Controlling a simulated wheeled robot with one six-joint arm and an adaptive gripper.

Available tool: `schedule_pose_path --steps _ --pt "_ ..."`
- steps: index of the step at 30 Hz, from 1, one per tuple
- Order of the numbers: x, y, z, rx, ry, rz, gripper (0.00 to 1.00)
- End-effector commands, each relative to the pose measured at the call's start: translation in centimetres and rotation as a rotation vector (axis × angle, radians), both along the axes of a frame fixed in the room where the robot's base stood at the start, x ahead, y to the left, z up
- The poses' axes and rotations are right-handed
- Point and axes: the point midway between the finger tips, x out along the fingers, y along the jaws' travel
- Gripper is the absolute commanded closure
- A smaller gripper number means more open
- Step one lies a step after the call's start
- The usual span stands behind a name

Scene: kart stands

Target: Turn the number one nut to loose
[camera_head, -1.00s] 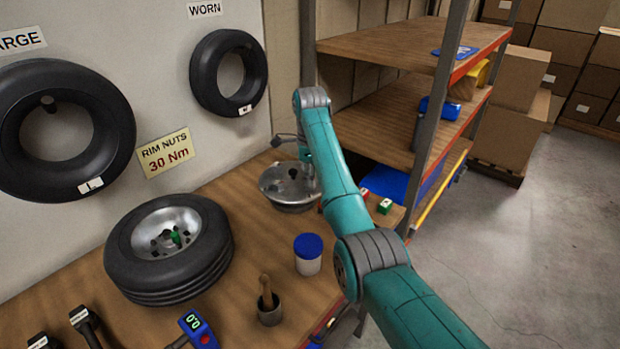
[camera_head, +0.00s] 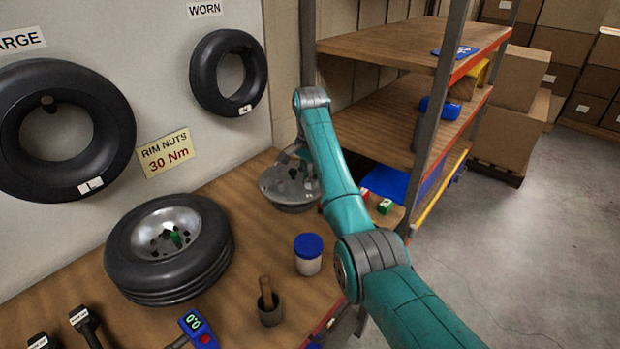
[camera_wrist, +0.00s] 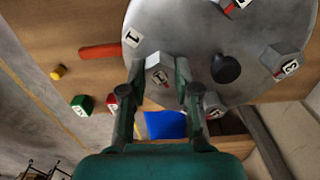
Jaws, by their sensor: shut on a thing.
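The grey round plate (camera_head: 283,203) sits on the bench at the far side in the head view, and its rim fills the upper part of the wrist view (camera_wrist: 205,32). A "1" label (camera_wrist: 131,38) lies on the plate near its edge. The grey number one nut (camera_wrist: 158,63) stands beside that label. My gripper (camera_wrist: 162,68) is shut on this nut, one finger on each side. A nut marked 3 (camera_wrist: 286,62) stands to the right, and another nut shows at the top edge. In the head view my arm and gripper partly hide the plate and nuts.
A dark round post (camera_wrist: 225,68) rises from the plate beside my right finger. A red handle (camera_wrist: 100,51) lies left of the plate. A tyre (camera_head: 170,285), a blue-lidded jar (camera_head: 308,262) and a mortar (camera_head: 270,312) stand on the bench. Shelves (camera_head: 385,115) are at right.

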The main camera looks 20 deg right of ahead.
Motion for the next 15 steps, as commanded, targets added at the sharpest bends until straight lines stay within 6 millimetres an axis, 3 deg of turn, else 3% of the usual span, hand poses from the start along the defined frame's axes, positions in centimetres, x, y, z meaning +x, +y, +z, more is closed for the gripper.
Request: schedule_pose_path --steps 15 --pt "-0.07 0.07 -0.15 0.001 0.002 0.49 1.0"
